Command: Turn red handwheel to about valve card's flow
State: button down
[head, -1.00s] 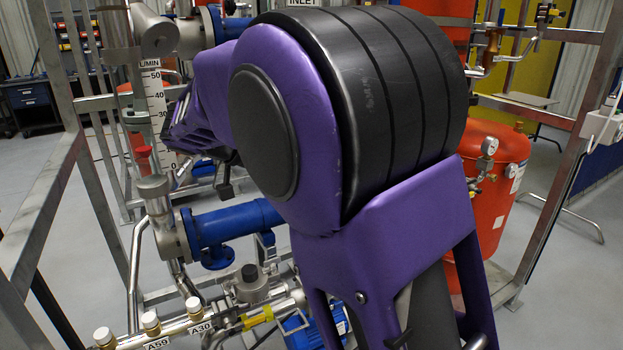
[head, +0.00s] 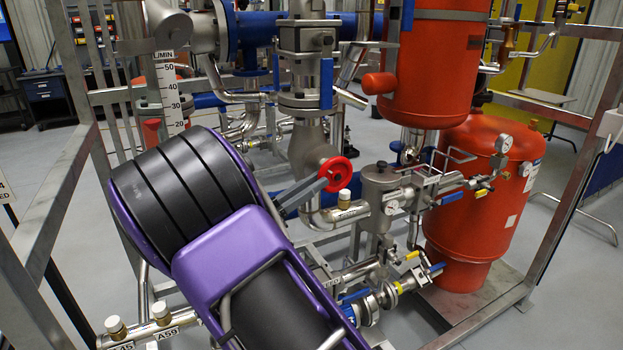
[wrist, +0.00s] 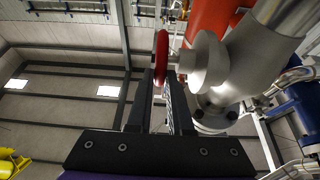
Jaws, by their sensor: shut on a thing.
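The red handwheel (head: 336,174) is on the valve body at the middle of the head view. My gripper (head: 326,182) reaches it from the lower left, its grey fingers on the wheel's rim. In the wrist view, the red handwheel (wrist: 162,58) shows edge-on between the tips of my gripper's two dark fingers (wrist: 162,75), which are shut on it. A white flow scale (head: 173,95) marked L/MIN stands at the left; numbers from 50 down to 20 show. Its lower part is hidden by my arm, and I cannot tell its reading. I cannot make out a valve card.
An orange-red tank (head: 478,190) with a gauge stands at the right, with another red vessel (head: 432,60) above. Steel frame posts (head: 575,180) bound both sides. Pipes and blue-handled valves (head: 362,296) crowd the space below the wheel. Open grey floor (head: 565,255) lies to the right.

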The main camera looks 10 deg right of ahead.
jog(key=shift+d+f+t+h, duration=0.1)
jog(key=shift+f+t+h, duration=0.2)
jog(key=shift+h, duration=0.45)
jog(key=shift+d+f+t+h, duration=0.1)
jog(key=shift+f+t+h, duration=0.2)
jog(key=shift+h, duration=0.45)
jog(key=shift+w, duration=0.1)
jog(key=c, duration=0.8)
grip_release()
jog(key=shift+f, duration=0.1)
jog(key=s+a+f, duration=0.1)
jog(key=a, duration=0.4)
jog(key=s+a+f, duration=0.1)
jog(key=s+a, duration=0.1)
jog(key=a, duration=0.3)
jog(key=s+a+f, duration=0.1)
jog(key=s+a, duration=0.1)
jog(key=a, duration=0.3)
